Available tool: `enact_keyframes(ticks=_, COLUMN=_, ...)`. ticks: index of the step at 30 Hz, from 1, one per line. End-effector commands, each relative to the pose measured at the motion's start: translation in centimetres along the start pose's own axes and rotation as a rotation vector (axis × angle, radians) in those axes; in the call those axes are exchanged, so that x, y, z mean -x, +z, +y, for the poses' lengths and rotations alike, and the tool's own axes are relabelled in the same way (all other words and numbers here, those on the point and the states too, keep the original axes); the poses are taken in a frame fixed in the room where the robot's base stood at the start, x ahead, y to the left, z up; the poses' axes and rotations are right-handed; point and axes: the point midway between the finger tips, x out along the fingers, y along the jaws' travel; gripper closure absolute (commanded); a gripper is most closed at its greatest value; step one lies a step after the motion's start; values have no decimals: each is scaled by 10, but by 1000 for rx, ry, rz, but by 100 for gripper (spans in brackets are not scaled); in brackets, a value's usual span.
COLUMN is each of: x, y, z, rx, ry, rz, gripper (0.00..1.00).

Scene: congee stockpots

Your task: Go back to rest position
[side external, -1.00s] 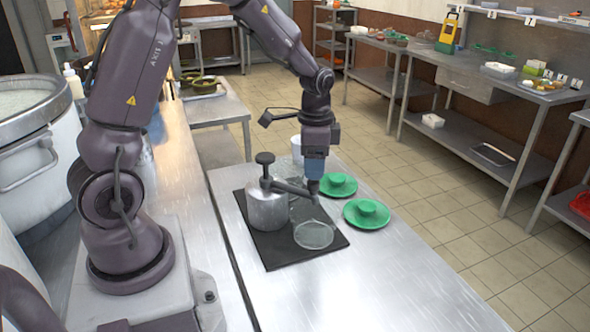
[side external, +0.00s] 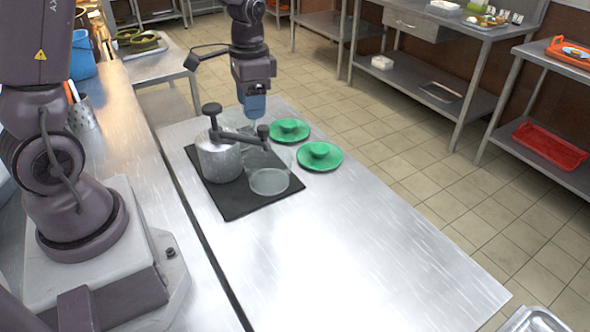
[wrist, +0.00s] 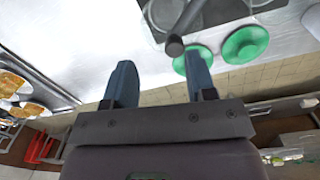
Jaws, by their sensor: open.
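A silver pot (side external: 217,160) with a dark knob and a long dark handle stands upright on the mat. My gripper is behind and above the handle's end and looks clear of it. A clear glass container (side external: 269,181) stands on the mat beside the pot.
The front of the steel table (side external: 350,250) is clear. A red tray (side external: 549,145) sits on a shelf at right.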

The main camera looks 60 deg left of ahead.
Motion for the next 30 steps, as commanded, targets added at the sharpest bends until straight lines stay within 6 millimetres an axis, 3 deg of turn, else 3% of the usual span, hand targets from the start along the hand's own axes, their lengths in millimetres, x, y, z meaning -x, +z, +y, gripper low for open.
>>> enact_keyframes(ticks=12, x=82, y=66, z=78, rx=255, ry=-62, rz=206, gripper=49)
enact_keyframes(ticks=18, x=108, y=101, z=113, rx=265, ry=-62, rz=369, gripper=49)
enact_keyframes(ticks=24, x=126, y=116, z=130, rx=202, ry=-62, rz=497, gripper=49)
enact_keyframes(ticks=30, x=133, y=118, z=135, rx=176, ry=-61, rz=533, gripper=49)
